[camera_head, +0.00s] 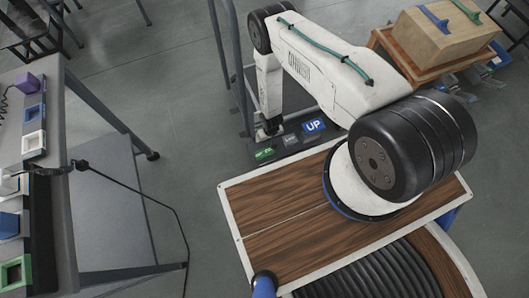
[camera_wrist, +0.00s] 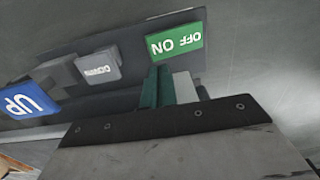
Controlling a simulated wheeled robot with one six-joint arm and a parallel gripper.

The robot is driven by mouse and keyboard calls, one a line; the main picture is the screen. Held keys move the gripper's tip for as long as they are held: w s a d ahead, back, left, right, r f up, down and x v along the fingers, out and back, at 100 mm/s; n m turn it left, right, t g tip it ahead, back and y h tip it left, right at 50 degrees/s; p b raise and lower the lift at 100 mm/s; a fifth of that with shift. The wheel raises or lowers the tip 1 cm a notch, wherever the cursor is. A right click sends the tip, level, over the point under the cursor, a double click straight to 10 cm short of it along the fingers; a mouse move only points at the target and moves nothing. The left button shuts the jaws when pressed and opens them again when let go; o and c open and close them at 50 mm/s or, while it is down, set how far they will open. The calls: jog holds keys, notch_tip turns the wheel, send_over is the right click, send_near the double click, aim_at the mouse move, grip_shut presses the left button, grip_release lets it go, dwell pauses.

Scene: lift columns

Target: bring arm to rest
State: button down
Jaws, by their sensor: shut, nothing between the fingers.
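My white arm reaches out over the floor from its wooden-topped mount, with its forearm bent down. My gripper (camera_head: 268,133) points down close to a dark control panel, near the green button end. In the wrist view my gripper (camera_wrist: 168,75) shows two narrow fingers, shut and empty, with their tips just below the green ON/OFF button (camera_wrist: 176,43). I cannot tell whether they touch the panel. The green button also shows in the head view (camera_head: 265,154). Beside it are a grey DOWN button (camera_wrist: 98,67) and a blue UP button (camera_head: 314,126).
At the left stands a grey workbench (camera_head: 62,190) with several coloured fixtures and a hanging black cable (camera_head: 166,210). Behind my arm is a metal frame (camera_head: 217,40). A wooden box (camera_head: 440,40) sits on a wooden platform at the upper right. Open floor lies between bench and panel.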

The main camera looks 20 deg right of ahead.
dwell(0.3)
jog(key=s+r+g, duration=0.2)
jog(key=s+g, duration=0.1)
jog(key=s, duration=0.4)
jog(key=w+d+r+g, duration=0.1)
jog(key=w+r, duration=0.1)
jog(key=r, duration=2.5)
jog(key=w+r+g, duration=0.1)
jog(key=w+r, duration=0.1)
jog(key=r, duration=2.4)
jog(key=s+r+t, duration=0.2)
jog(key=s+r, duration=0.4)
jog(key=r, duration=0.3)
jog(key=s+d+r+t, duration=0.1)
jog(key=s+r+t, duration=0.1)
jog(key=s+r, duration=0.4)
jog(key=s+d+r+t, duration=0.1)
jog(key=s+r+t, duration=0.1)
jog(key=s+r, duration=0.5)
notch_tip(320, 180, up, 6)
jog(key=shift+r, duration=0.2)
jog(key=shift+f, duration=0.1)
